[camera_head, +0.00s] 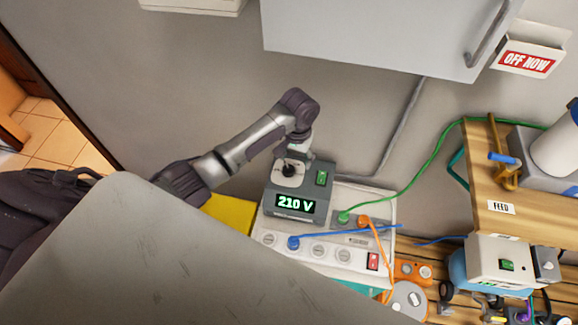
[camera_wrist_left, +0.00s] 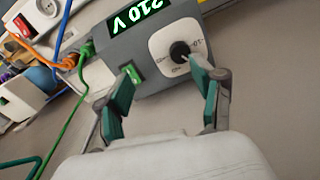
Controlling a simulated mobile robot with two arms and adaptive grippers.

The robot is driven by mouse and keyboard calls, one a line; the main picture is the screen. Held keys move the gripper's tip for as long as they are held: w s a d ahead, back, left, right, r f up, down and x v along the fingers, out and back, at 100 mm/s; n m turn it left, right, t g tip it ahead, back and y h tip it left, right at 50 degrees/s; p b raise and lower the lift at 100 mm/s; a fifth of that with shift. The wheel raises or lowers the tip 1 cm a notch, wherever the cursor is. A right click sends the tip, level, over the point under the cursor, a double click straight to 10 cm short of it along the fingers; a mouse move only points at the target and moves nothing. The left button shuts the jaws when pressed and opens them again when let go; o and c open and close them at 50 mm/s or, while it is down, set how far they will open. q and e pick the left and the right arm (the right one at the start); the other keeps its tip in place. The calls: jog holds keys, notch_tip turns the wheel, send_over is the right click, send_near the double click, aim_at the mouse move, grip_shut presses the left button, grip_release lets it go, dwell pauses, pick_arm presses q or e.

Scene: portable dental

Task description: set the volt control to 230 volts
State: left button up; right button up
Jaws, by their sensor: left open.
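The grey control box (camera_head: 303,205) stands on a white panel, and its lit display (camera_head: 295,204) reads 210 V. Its black volt knob (camera_head: 288,171) sits on a white dial plate; the knob also shows in the left wrist view (camera_wrist_left: 180,50). My left gripper (camera_wrist_left: 160,70) is open at the box, seen from behind. One fingertip is close to the knob, and the other is near the green switch (camera_wrist_left: 131,73). I cannot tell whether either finger touches. In the head view, my left arm reaches over the box from the left. My right gripper is not in view.
The white panel (camera_head: 280,240) has sockets with green, blue and orange cables plugged in. A red switch (camera_head: 373,261) is at its right. A wooden shelf (camera_head: 520,220) is on the right, with a cabinet (camera_head: 380,35) above. A large grey surface (camera_head: 150,260) fills the lower left.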

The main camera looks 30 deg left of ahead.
aim_at(289, 168)
pick_arm(q)
jog(key=w+a+r+n, duration=0.1)
jog(key=w+a+r, duration=0.1)
jog(key=w+a, duration=0.1)
jog(key=f+b, duration=0.1)
jog(key=f, duration=0.8)
jog(key=f+b, duration=0.1)
jog(key=f, duration=0.4)
jog(key=shift+a+b, duration=0.3)
jog(key=shift+a, duration=0.05)
jog(key=c, duration=1.1)
jog(key=shift+c, duration=0.2)
